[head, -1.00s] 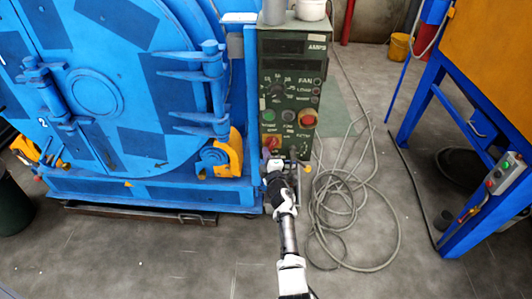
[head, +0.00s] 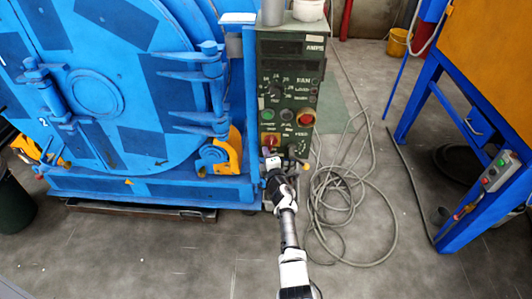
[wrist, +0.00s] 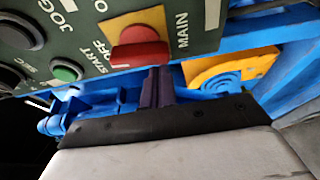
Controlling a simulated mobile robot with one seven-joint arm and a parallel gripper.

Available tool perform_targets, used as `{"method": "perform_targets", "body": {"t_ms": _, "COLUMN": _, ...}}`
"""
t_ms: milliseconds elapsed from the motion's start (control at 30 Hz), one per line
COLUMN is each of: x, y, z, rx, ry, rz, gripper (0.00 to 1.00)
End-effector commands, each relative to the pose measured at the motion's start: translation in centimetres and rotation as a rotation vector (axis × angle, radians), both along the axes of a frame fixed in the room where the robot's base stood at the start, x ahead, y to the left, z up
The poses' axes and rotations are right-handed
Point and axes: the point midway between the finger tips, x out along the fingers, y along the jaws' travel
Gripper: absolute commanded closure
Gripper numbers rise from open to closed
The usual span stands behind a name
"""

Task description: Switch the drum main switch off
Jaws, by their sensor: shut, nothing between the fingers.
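The drum main switch is a red knob (wrist: 140,48) on a yellow plate in the wrist view, with "MAIN" lettered beside it. In the head view the main switch (head: 270,141) is at the lower left of the dark green control panel (head: 288,90). My gripper (wrist: 158,84) is shut and empty, its dark purple fingers together just below the red knob in the wrist view. A small gap seems to part them, but contact is hard to judge. In the head view my gripper (head: 268,154) is just below the switch.
The large blue drum (head: 95,95) stands left of the panel. Coiled grey cable (head: 345,195) lies on the floor to the right, before a blue-framed orange machine (head: 490,60).

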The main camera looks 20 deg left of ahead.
Motion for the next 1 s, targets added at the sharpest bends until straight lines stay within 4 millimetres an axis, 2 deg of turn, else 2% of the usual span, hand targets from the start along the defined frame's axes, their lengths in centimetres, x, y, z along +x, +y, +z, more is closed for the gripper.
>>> {"method": "perform_targets", "body": {"t_ms": 1000, "x": 0.02, "y": 0.02, "z": -0.02, "rx": -0.04, "ry": -0.012, "rz": 0.0, "gripper": 1.0}}
